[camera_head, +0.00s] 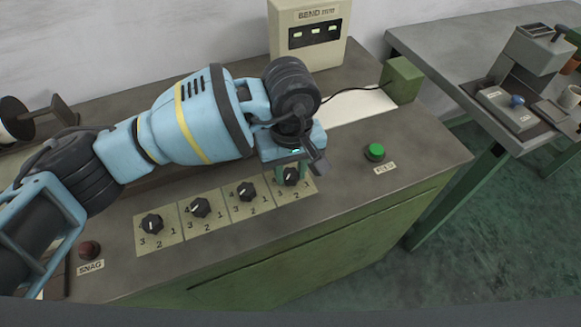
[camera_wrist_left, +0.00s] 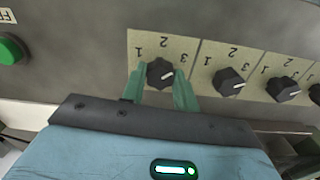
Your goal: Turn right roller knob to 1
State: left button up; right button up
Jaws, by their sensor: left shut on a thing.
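A row of dark knobs on beige plates marked 1, 2 and 3 runs along the green machine's top. The rightmost knob (camera_head: 291,177) sits under my left gripper (camera_head: 291,171). In the left wrist view this knob (camera_wrist_left: 160,72) is between the two green fingers of my left gripper (camera_wrist_left: 159,90), which are shut on its sides. Its pale pointer line points right, roughly toward the 3. The plate (camera_wrist_left: 147,42) shows 1 at left, 2 at top and 3 at right in that view. My right gripper is in neither view.
The neighbouring knob (camera_wrist_left: 228,82) is close beside the held one. A green button (camera_head: 375,151) lies to the right and a dark red SNAG button (camera_head: 89,249) at far left. A beige display box (camera_head: 310,35) stands behind. A second table (camera_head: 440,55) is at right.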

pick_arm(q)
jog(key=n+p, duration=0.1)
jog(key=n, duration=0.5)
jog(key=shift+r, duration=0.15)
jog(key=n, duration=0.3)
jog(key=shift+w+p, duration=0.1)
jog(key=shift+p, duration=0.3)
jog(key=n+p, duration=0.1)
jog(key=n, duration=0.2)
jog(key=shift+n, duration=0.3)
jog(key=n+p, duration=0.2)
jog(key=n, duration=0.2)
jog(key=shift+r+n, duration=0.15)
jog(key=shift+n, duration=0.15)
jog(key=n+p, duration=0.2)
jog(key=n, duration=0.1)
jog(key=shift+n+p, duration=0.4)
jog(key=shift+n, duration=0.5)
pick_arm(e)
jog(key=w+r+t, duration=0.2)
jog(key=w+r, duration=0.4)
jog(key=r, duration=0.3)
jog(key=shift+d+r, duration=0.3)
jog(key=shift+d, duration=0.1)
pick_arm(q)
jog(key=shift+f, duration=0.2)
